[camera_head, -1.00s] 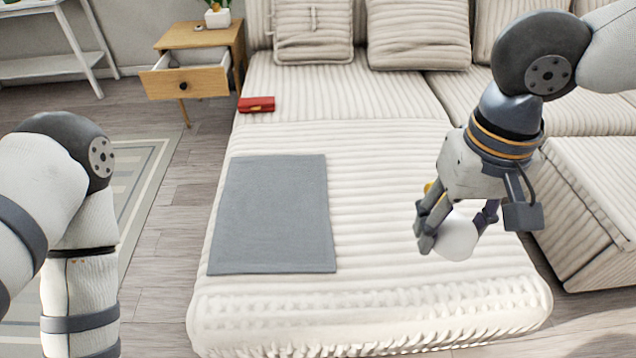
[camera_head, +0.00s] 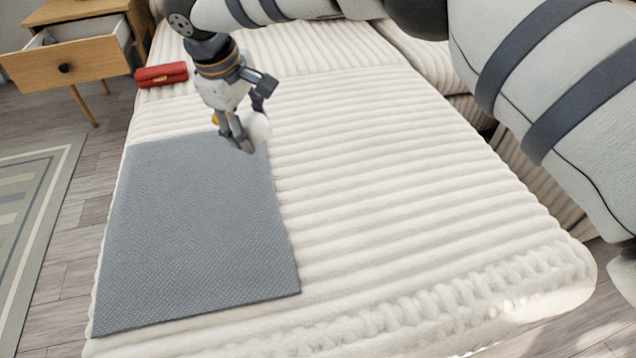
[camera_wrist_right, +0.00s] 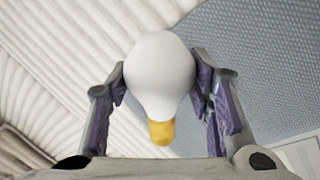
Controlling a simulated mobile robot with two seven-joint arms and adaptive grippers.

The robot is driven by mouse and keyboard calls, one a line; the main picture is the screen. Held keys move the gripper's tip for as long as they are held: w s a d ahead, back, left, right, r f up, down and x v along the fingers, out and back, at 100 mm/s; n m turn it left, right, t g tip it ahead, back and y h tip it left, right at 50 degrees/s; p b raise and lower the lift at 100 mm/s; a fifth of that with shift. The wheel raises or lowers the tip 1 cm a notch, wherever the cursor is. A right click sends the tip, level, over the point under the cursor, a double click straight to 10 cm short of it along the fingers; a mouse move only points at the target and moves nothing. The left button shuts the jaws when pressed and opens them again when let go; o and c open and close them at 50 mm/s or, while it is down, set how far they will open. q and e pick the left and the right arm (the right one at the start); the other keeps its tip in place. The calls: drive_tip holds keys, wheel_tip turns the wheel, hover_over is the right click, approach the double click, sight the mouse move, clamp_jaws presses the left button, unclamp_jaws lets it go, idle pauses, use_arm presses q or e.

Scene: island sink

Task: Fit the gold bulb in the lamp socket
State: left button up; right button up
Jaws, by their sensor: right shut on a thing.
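The bulb (camera_wrist_right: 159,75) has a white globe and a gold base and sits between the two fingers of my right gripper (camera_wrist_right: 161,85) in the right wrist view. In the head view my right gripper (camera_head: 250,133) is shut on the bulb (camera_head: 260,127), above the far right corner of the grey mat (camera_head: 190,235). Part of the bulb is hidden by a finger there. I see no lamp or socket in these frames. My left gripper is out of view.
A red case (camera_head: 161,75) lies on the couch (camera_head: 400,190) beyond the mat. A wooden side table with an open drawer (camera_head: 70,62) stands at the far left. The mat looks bare, and the couch to its right is clear.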

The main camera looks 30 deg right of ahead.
drive_tip(key=s+d+f, duration=0.3)
drive_tip(key=s+d, duration=0.3)
hover_over(322, 196)
drive_tip(key=a, duration=0.1)
drive_tip(key=x, duration=0.2)
drive_tip(key=a+x, duration=0.1)
drive_tip(key=x, duration=0.2)
drive_tip(key=shift+s+f+b, duration=0.2)
drive_tip(key=shift+b, duration=0.2)
drive_tip(key=f, duration=0.2)
drive_tip(key=f+b, duration=0.1)
drive_tip(key=f, duration=0.1)
drive_tip(key=shift+s+d, duration=0.25)
drive_tip(key=shift+s, duration=0.05)
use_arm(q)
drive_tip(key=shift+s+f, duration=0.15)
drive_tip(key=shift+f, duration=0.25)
use_arm(e)
drive_tip(key=shift+r, duration=0.15)
drive_tip(key=shift+s+f, duration=0.15)
drive_tip(key=shift+f, duration=0.45)
drive_tip(key=shift+c, duration=0.3)
drive_tip(key=o, duration=1)
drive_tip(key=shift+f, duration=0.1)
drive_tip(key=shift+o, duration=0.8)
drive_tip(key=shift+f, duration=0.1)
